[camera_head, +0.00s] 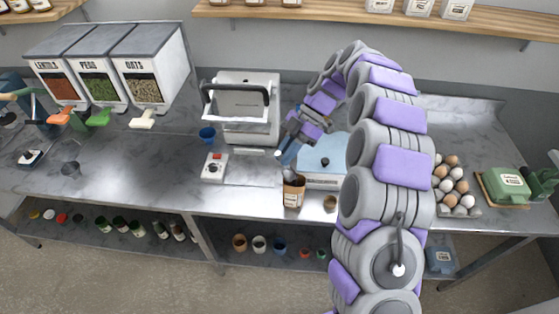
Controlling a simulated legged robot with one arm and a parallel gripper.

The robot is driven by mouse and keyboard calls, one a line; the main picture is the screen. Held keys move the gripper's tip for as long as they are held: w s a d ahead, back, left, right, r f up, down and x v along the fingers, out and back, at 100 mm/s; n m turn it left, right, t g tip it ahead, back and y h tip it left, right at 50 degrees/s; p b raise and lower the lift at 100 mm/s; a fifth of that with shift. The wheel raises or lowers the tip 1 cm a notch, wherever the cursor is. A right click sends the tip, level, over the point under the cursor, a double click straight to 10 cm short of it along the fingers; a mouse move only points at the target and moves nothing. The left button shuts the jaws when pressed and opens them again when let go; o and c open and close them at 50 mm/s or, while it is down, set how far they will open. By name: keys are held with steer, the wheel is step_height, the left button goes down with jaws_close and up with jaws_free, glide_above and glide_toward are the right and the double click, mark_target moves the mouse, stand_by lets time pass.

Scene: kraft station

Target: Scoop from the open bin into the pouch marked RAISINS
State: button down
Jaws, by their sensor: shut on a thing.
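My gripper (292,140) is at the end of my grey and purple arm, above the middle of the steel bench. It is shut on a blue-handled scoop (287,155) that points down. The scoop's dark head shows at the mouth of a brown kraft pouch (293,194); I cannot tell whether it is inside or just above. The pouch stands upright near the bench's front edge, with a white label too small to read. I see no clearly open bin.
Lentils, peas and oats bins (148,65) stand at the back left. A grey press-like machine (246,112), blue cup (207,134) and white switch box (214,167) are left of the pouch. An egg tray (457,187) and green box (507,184) are right.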

steer(key=shift+w+d+y+b, duration=0.35)
steer(key=shift+d+y+b, duration=0.1)
steer(key=shift+y, duration=0.05)
steer(key=shift+d+r+g+p, duration=0.1)
steer(key=shift+r+g+p, duration=0.15)
steer(key=shift+g+p, duration=0.25)
steer(key=shift+w+d+r+p, duration=0.1)
steer(key=shift+p, duration=0.7)
steer(key=shift+d+y+p, duration=0.1)
steer(key=shift+y+p, duration=0.2)
steer(key=shift+p, duration=0.05)
steer(key=shift+w+d+y+p, duration=0.15)
steer(key=shift+d+y+p, duration=0.15)
steer(key=shift+p, duration=0.9)
step_height(320, 180, up, 5)
steer(key=p, duration=0.4)
